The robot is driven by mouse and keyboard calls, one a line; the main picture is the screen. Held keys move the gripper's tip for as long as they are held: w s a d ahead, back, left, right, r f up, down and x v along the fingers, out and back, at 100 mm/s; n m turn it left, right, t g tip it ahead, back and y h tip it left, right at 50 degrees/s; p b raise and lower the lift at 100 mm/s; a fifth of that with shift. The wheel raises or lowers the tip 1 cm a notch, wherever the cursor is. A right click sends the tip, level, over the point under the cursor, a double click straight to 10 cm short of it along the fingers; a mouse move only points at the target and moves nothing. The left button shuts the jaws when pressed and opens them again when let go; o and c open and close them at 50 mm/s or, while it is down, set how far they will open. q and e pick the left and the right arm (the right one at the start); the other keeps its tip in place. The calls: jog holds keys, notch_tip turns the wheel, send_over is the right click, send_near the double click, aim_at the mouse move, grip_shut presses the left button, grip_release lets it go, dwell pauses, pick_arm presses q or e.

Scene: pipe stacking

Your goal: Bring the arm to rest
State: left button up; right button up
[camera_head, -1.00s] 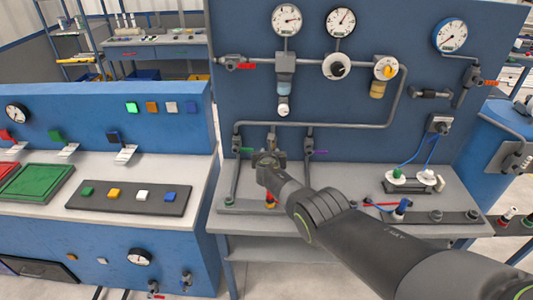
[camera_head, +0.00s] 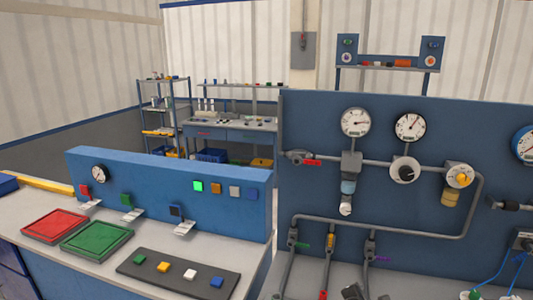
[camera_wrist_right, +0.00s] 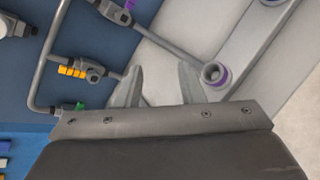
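My right gripper (camera_wrist_right: 160,75) shows in the right wrist view with its two grey fingers apart and nothing seen between them. In the head view, only a dark part of what seems to be this gripper (camera_head: 353,292) shows at the bottom edge, in front of the pipe panel. The rest of the right arm is out of the picture. My left gripper is in neither view. Three vertical pipes hang below the long horizontal pipe, with a green valve handle (camera_head: 303,245), an orange-marked fitting (camera_head: 330,241) and a purple valve handle (camera_head: 382,258).
The blue panel (camera_head: 300,120) carries gauges and pipework. To the left, a bench holds a red tray (camera_head: 54,226), a green tray (camera_head: 96,240) and a dark strip of coloured blocks (camera_head: 178,274). In the wrist view, a purple-ringed pipe socket (camera_wrist_right: 216,75) is near the right finger.

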jog(key=s+d+f+m+g+y, duration=0.1)
jog(key=s+d+f+m+g, duration=0.1)
jog(key=s+m, duration=0.75)
jog(key=s+d+f+m+g, duration=0.2)
jog(key=s+d+m, duration=0.15)
jog(key=s, duration=1.15)
jog(key=s+a+r+m+g+y, duration=0.1)
jog(key=s+a+r+m+y, duration=0.2)
jog(key=s, duration=0.8)
jog(key=s+a+r+m+g+y, duration=0.1)
jog(key=s+a+r+m, duration=0.35)
jog(key=s, duration=0.75)
jog(key=d+f+g+b, duration=0.25)
jog(key=f+b, duration=0.35)
jog(key=f, duration=2.4)
jog(key=s+f+b, duration=0.2)
jog(key=s+f, duration=0.5)
jog(key=f, duration=0.3)
jog(key=s+f+y+b, duration=0.1)
jog(key=s+f+b, duration=0.2)
jog(key=s+f, duration=0.4)
notch_tip(320, 180, down, 4)
jog(key=shift+s+a+f, duration=0.1)
jog(key=shift+s+a, duration=0.15)
jog(key=shift+s, duration=0.1)
